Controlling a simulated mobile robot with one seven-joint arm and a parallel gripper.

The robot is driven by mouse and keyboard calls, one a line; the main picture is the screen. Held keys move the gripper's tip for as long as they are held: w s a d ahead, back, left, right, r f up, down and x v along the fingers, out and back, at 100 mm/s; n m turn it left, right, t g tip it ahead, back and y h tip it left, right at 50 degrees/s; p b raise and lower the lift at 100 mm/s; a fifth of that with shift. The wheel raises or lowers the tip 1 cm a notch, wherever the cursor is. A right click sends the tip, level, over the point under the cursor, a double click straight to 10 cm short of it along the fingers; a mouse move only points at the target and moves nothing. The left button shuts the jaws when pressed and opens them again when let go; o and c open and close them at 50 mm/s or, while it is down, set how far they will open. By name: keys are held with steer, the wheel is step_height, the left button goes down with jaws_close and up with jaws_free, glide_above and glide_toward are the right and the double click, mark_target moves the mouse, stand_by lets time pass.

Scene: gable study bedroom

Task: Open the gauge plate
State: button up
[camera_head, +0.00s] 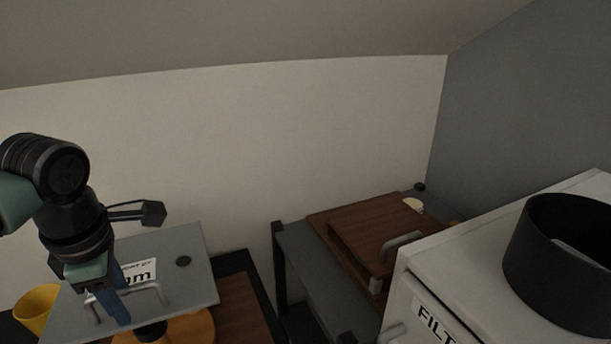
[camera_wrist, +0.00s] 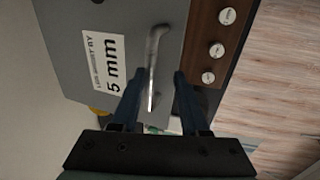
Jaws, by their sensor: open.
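The gauge plate (camera_head: 195,270) is a flat grey panel with a white label and a bar handle (camera_head: 160,291) at the lower left of the head view. In the wrist view the plate (camera_wrist: 62,40) shows its "5 mm" label (camera_wrist: 103,62) and its handle (camera_wrist: 154,70). My gripper (camera_wrist: 157,78) is open, with its blue fingers on either side of the handle; I cannot tell whether they touch it. In the head view my gripper (camera_head: 118,306) reaches down over the plate, and the fingers partly hide the label and handle.
A yellow cup (camera_head: 36,306) stands left of the plate. Beside the plate is a wooden panel with white round knobs (camera_wrist: 217,49). A dark grey table (camera_head: 300,257) with a wooden lidded box (camera_head: 375,232) stands right, then a white cabinet (camera_head: 470,262) bearing a black ring (camera_head: 545,262).

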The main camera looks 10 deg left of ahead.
step_height(320, 180, up, 13)
steer(key=s+d, duration=0.2)
steer(key=w+d+r+m+t+h+p, duration=0.1)
steer(key=w+d+r+h, duration=0.1)
steer(key=d, duration=0.7)
steer(key=w+d+r+m+t+h+p, duration=0.1)
steer(key=w+d+r+h, duration=0.2)
steer(key=d, duration=0.7)
steer(key=w+d+r+m+t+h+p, duration=0.1)
steer(key=w+d+r+t+h, duration=0.1)
steer(key=d, duration=0.7)
steer(key=shift+w+d+r+m+h, duration=0.3)
steer(key=shift+w+r+h, duration=0.35)
steer(key=shift+h, duration=0.65)
